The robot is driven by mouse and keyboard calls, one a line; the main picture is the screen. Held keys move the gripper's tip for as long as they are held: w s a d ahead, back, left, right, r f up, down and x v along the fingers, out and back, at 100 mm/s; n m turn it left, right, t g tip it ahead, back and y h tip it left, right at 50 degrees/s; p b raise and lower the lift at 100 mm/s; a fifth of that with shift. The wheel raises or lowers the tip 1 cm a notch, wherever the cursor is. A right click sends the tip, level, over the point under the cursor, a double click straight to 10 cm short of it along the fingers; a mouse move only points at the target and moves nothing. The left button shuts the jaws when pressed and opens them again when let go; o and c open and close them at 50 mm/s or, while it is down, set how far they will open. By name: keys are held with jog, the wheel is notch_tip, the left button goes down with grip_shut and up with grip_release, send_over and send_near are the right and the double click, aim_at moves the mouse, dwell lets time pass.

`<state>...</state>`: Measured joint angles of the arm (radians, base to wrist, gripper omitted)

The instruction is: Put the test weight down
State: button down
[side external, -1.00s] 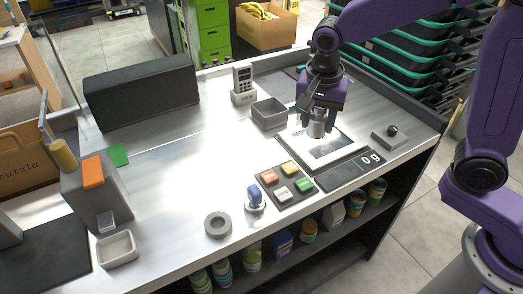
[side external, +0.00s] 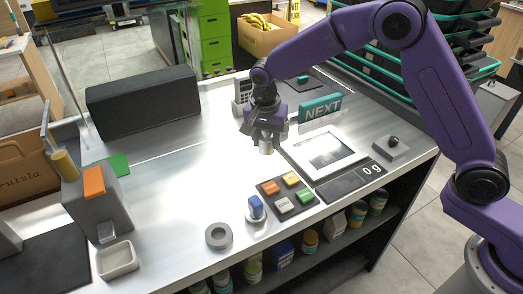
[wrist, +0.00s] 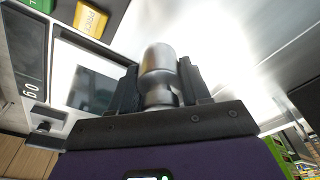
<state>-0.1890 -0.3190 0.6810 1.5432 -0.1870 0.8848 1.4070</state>
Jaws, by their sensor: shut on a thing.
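The test weight (side external: 266,149) is a small silver cylinder. My gripper (side external: 265,139) is shut on it and holds it upright, low over the bare metal counter to the left of the scale. I cannot tell whether its base touches the counter. The weight also shows in the wrist view (wrist: 158,68), between the dark fingers. The scale (side external: 348,155) has a white frame around a dark plate, and nothing stands on it. Its display (side external: 352,183) reads 0 g.
A pad with several coloured buttons (side external: 287,197), a blue-topped stamp (side external: 256,207) and a grey ring (side external: 218,236) are nearer the front edge. A NEXT sign (side external: 320,107) stands behind the scale. A black box (side external: 143,102) lies back left. The counter's middle is clear.

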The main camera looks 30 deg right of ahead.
aim_at(261, 162)
jog(key=shift+w+a+f, duration=0.2)
jog(key=shift+w+f, duration=0.25)
jog(key=shift+f, duration=0.15)
jog(key=shift+w+a+f, duration=0.15)
jog(key=shift+w+f, duration=0.3)
jog(key=shift+f, duration=1.4)
jog(key=shift+f, duration=0.15)
jog(key=c, duration=0.5)
grip_release()
jog(key=shift+s, duration=0.1)
jog(key=r, duration=0.8)
jog(key=s+a+r, duration=0.1)
jog(key=r, duration=0.3)
jog(key=shift+s+a, duration=0.1)
